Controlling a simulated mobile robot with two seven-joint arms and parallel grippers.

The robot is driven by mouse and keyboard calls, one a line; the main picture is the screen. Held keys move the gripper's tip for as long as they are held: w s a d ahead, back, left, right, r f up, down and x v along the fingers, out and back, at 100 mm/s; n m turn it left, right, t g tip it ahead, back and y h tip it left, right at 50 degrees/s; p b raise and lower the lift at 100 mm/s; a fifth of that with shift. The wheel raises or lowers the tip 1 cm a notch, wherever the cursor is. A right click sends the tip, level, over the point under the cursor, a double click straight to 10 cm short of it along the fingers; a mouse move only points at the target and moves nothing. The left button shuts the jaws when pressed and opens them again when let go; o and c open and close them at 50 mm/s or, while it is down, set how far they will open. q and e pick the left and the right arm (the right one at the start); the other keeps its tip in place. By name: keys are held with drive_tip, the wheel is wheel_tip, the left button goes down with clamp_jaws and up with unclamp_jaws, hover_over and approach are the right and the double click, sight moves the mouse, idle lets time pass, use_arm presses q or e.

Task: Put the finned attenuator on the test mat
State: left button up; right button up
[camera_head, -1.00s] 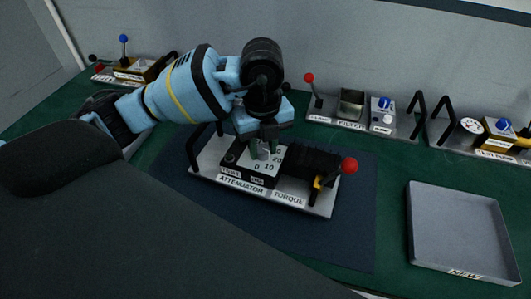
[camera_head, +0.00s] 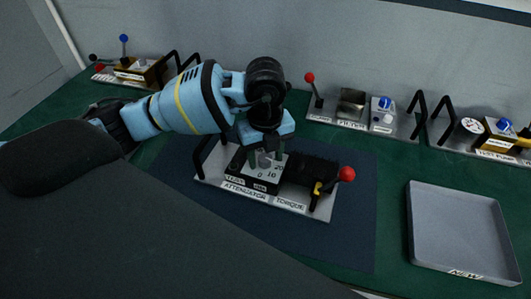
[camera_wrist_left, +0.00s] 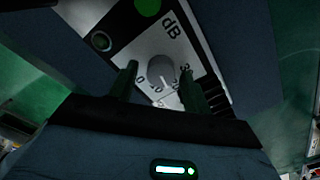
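The finned attenuator (camera_head: 311,169) is a light plate with a black finned block, a grey dial knob, a black handle at its left and a red-ball lever at its right. Its labels read ATTENUATOR and TORQUE. It appears to rest flat on the dark blue test mat (camera_head: 352,225). My left gripper (camera_head: 266,157) points down over the dial. In the left wrist view, its fingers (camera_wrist_left: 158,82) stand on either side of the grey knob (camera_wrist_left: 160,70), with small gaps visible. My right gripper is not in view.
An empty grey tray (camera_head: 460,226) labelled NEW lies at the right. Along the wall stand a filter unit (camera_head: 351,104), a unit with a yellow block (camera_head: 499,136) at the far right, and another (camera_head: 139,69) at the back left. Bare mat lies in front of the attenuator.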

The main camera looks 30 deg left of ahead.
sight(266, 158)
use_arm(q)
drive_tip(key=shift+r, duration=0.15)
wheel_tip(266, 158, up, 12)
drive_tip(key=p, duration=0.1)
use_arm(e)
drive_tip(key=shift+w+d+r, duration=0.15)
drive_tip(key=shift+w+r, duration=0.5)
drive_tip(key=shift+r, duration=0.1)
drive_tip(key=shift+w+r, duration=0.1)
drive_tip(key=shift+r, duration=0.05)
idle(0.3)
